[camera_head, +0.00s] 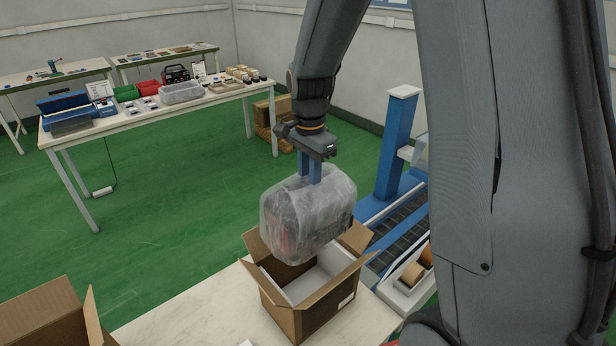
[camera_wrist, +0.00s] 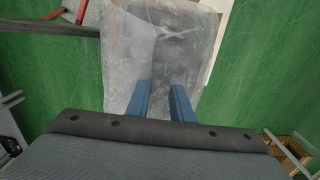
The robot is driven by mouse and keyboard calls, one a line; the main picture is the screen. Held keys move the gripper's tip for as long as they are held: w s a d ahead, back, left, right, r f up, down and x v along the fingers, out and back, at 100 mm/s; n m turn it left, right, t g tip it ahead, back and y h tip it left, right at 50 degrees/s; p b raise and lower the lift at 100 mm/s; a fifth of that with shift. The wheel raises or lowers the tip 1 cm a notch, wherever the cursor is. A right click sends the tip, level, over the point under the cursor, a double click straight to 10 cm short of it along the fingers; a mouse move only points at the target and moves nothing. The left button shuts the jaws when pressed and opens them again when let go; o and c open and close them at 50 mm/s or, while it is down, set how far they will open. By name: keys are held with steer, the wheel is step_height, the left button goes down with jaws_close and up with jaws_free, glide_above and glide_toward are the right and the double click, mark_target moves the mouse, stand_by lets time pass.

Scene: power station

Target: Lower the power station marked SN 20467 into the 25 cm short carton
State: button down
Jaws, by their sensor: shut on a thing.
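The power station (camera_head: 305,218) is a dark boxy unit wrapped in cloudy clear plastic; no serial mark is readable. My gripper (camera_head: 313,176) is shut on its top and holds it in the air above an open cardboard carton (camera_head: 305,309). The carton stands on the pale table with its flaps spread and a light lining inside. The power station hides the back of the opening, and I cannot tell whether its lower end is below the rim. In the wrist view the wrapped power station (camera_wrist: 160,62) lies beyond the blue fingers (camera_wrist: 160,105).
Another open carton (camera_head: 45,315) stands at the left front of the pale table (camera_head: 180,318). A blue machine with rollers (camera_head: 395,225) and tape rolls (camera_head: 413,274) is close on the right. A long bench (camera_head: 150,112) with tools and bins stands behind, across open green floor.

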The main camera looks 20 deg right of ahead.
steer(key=shift+f, duration=3.5)
steer(key=shift+f+b, duration=0.6)
steer(key=shift+f, duration=0.95)
step_height(320, 180, down, 23)
steer(key=b, duration=1.6)
steer(key=shift+f, duration=0.1)
steer(key=c, duration=1.5)
jaws_free()
steer(key=shift+s+f, duration=0.1)
steer(key=shift+s, duration=0.05)
